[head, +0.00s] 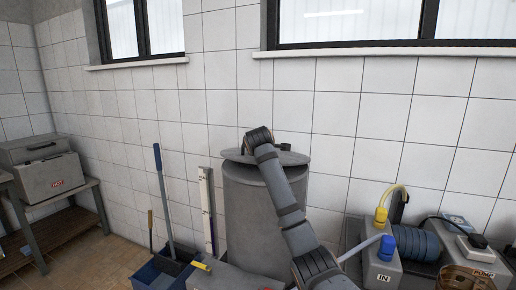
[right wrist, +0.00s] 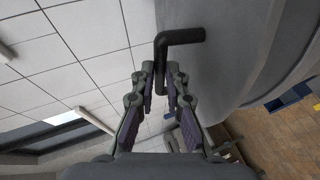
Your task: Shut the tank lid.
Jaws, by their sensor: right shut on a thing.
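The grey cylindrical tank (head: 252,215) stands against the tiled wall in the middle of the head view. Its grey lid (head: 296,157) lies across the top, looking nearly level; I cannot tell whether it sits fully down, as my right arm covers part of it. In the right wrist view a dark bent handle (right wrist: 181,36) sticks out from a grey surface. My right gripper (right wrist: 161,76) is shut on this handle, with its free leg between the fingers. In the head view the fingers are hidden behind my wrist. My left gripper is out of view.
A blue bucket (head: 158,273) with a mop stands left of the tank. A white measuring strip (head: 207,210) is close to its left side. Pump gear with a blue cap (head: 387,248) and yellow hose (head: 391,199) is at right. A grey box (head: 50,171) sits on a bench far left.

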